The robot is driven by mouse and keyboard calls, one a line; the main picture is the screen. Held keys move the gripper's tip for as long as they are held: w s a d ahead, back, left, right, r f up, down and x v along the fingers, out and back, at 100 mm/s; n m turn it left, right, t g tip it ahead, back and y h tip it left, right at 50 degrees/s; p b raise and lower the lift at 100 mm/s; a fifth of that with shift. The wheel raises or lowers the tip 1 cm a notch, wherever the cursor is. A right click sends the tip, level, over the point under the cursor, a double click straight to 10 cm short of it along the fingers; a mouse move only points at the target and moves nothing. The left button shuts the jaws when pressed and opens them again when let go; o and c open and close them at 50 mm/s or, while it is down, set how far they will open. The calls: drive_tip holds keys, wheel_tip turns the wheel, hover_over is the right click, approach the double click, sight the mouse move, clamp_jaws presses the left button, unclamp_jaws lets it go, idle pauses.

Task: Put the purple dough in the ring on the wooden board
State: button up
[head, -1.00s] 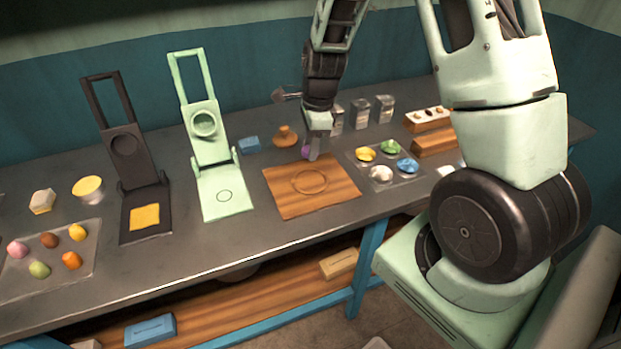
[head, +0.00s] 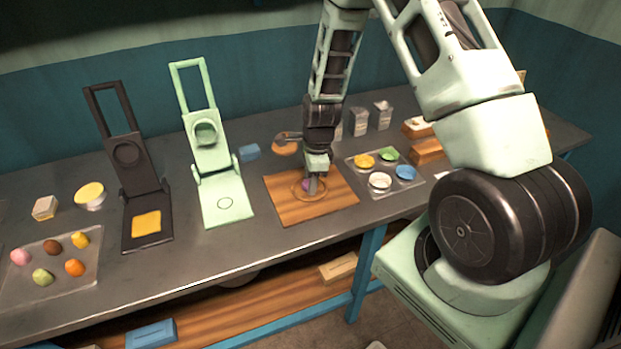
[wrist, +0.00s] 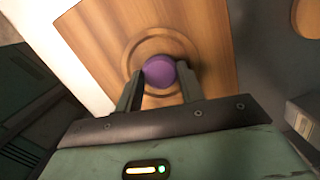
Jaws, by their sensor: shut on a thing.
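The purple dough (wrist: 159,71) is a round lump between the two fingers of my gripper (wrist: 160,88) in the wrist view. My gripper is shut on it. In the head view the dough (head: 306,185) shows beside the fingers of my gripper (head: 311,188), over the ring (head: 297,195) on the wooden board (head: 285,212). In the wrist view the dough appears within the ring (wrist: 137,50), toward its near part, on the board (wrist: 211,30). I cannot tell whether the dough touches the board. The fingers hide part of the ring.
A tray (head: 408,186) of coloured dishes stands right of the board. A green press (head: 226,203) and a black press (head: 133,235) stand to the left. A tray (head: 80,275) with several dough lumps lies at far left. Grey containers (head: 359,122) stand behind.

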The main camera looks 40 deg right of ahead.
drive_tip(key=shift+f, duration=0.2)
drive_tip(key=o, duration=1)
drive_tip(key=shift+o, duration=0.2)
drive_tip(key=shift+r, duration=0.15)
wheel_tip(320, 180, up, 12)
drive_tip(key=d+b, duration=0.1)
drive_tip(key=b, duration=0.1)
drive_tip(key=s+a+r+n, duration=0.3)
drive_tip(key=s+a+n, duration=0.1)
drive_tip(key=a+n, duration=0.4)
drive_tip(key=s+a+r+n, duration=0.45)
drive_tip(key=a+n, duration=0.25)
drive_tip(key=a, duration=0.3)
drive_tip(key=s+a+r+n, duration=0.1)
drive_tip(key=s+a+n, duration=0.3)
drive_tip(key=s+n, duration=0.4)
drive_tip(key=s+a+r+n, duration=0.1)
drive_tip(key=s+a+n, duration=0.2)
drive_tip(key=s+n, duration=0.4)
drive_tip(key=shift+s+a+r+n+g+h, duration=0.15)
drive_tip(key=shift+s+a+n+g+h, duration=0.2)
drive_tip(key=shift+n, duration=0.25)
